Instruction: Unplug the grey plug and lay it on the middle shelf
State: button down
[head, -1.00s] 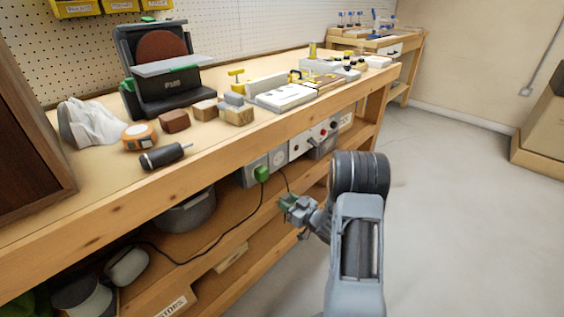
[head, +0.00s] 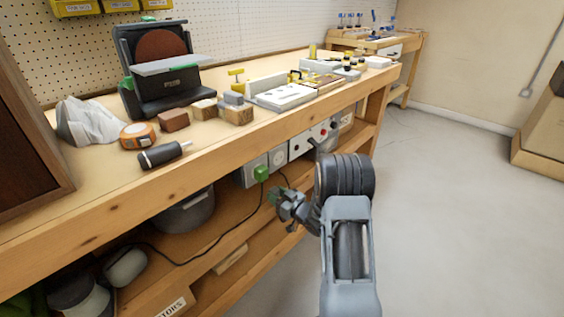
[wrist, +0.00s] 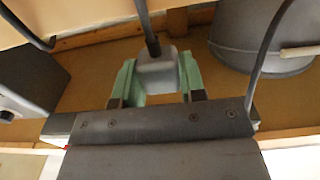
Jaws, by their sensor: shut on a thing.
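The grey plug (wrist: 156,70) sits between the green-padded fingers of my gripper (wrist: 157,82) in the wrist view, a dark cable running up from it. My gripper is shut on it. In the head view my gripper (head: 281,196) is in front of the bench, below and right of the socket strip (head: 278,158), apart from it; the plug is too small to tell there. A green plug (head: 261,173) is in the strip. The middle shelf (head: 228,212) runs under the bench top; it also shows in the wrist view (wrist: 195,70).
A grey pot (head: 186,212) stands on the shelf, and shows at upper right in the wrist view (wrist: 262,40). The bench top (head: 110,180) overhangs. A lower shelf holds boxes and spools.

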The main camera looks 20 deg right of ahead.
jog(key=shift+b+x, duration=0.65)
jog(key=shift+x, duration=2.4)
jog(key=shift+s+f+b, duration=0.15)
jog(key=shift+f+b, duration=0.5)
jog(key=shift+f, duration=0.5)
